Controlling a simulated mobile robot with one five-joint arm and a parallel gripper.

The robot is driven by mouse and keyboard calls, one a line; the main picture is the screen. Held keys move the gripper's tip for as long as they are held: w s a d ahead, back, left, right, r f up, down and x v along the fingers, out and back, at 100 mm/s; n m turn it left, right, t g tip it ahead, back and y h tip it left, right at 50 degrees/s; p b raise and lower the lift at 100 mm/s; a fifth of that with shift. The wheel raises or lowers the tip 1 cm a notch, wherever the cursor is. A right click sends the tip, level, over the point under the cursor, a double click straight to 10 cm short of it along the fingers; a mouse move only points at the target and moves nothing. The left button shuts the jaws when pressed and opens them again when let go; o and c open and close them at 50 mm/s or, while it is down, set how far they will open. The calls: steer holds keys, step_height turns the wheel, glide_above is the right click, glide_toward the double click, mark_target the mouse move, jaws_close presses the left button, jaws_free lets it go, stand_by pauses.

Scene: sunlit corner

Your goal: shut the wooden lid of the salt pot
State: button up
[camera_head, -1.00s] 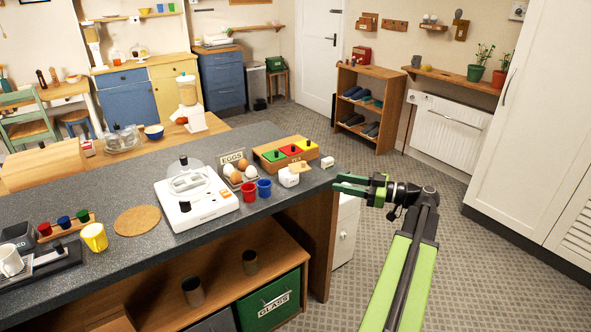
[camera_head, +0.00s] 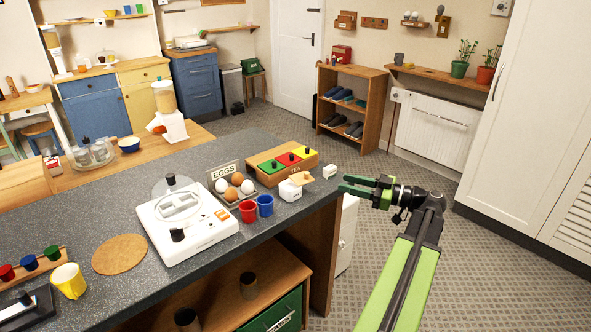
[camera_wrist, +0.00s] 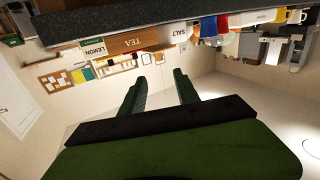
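The salt pot (camera_head: 288,192) is a small white pot near the right end of the dark counter. Its wooden lid (camera_head: 303,179) appears raised, standing on the pot's far right side. My gripper (camera_head: 346,184) is to the right of the pot, just past the counter end, apart from pot and lid. In the wrist view the picture is upside down; my gripper (camera_wrist: 160,76) shows two spread green fingers with nothing between them. The white salt pot (camera_wrist: 180,34) with its SALT label shows beyond the fingertips; its lid is hard to make out there.
A small white block (camera_head: 329,171) sits at the counter end near my gripper. A wooden box with coloured lids (camera_head: 266,178), an egg tray, red (camera_head: 248,211) and blue (camera_head: 265,206) cups and a white scale-like appliance (camera_head: 204,233) stand nearby.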

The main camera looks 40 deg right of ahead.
mark_target(298, 176)
steer(key=x, duration=1.7)
steer(key=shift+w, duration=0.1)
jaws_close()
stand_by(0.6)
